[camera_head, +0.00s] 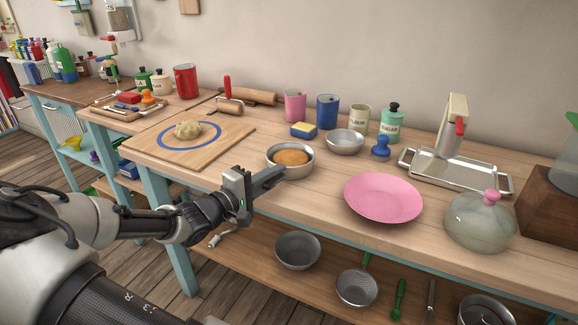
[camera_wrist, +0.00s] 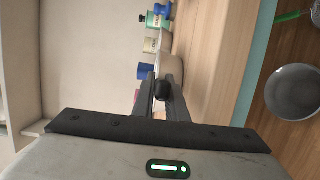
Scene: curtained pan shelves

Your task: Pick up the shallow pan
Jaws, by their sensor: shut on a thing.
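A round metal pan (camera_head: 278,169) with something brown (camera_head: 291,157) in it sits at the front edge of the wooden table; I take it for the shallow pan. My gripper (camera_head: 272,178) reaches it from the front left, at about rim height. In the wrist view my gripper (camera_wrist: 162,86) is shut on a small black piece (camera_wrist: 163,90), which looks like the pan's handle. Part of the pan's pale side (camera_wrist: 172,66) shows just beyond the fingertips. The fingers hide most of the handle. The pan appears to rest on the table; I cannot tell whether it is lifted.
A metal bowl (camera_head: 345,141), a yellow-blue sponge (camera_head: 303,130) and a pink plate (camera_head: 383,198) stand close by. A board with dough (camera_head: 187,129) lies left. A glass dome (camera_head: 480,222) stands right. Below, a shelf holds a grey bowl (camera_head: 298,250) and a strainer (camera_head: 356,288).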

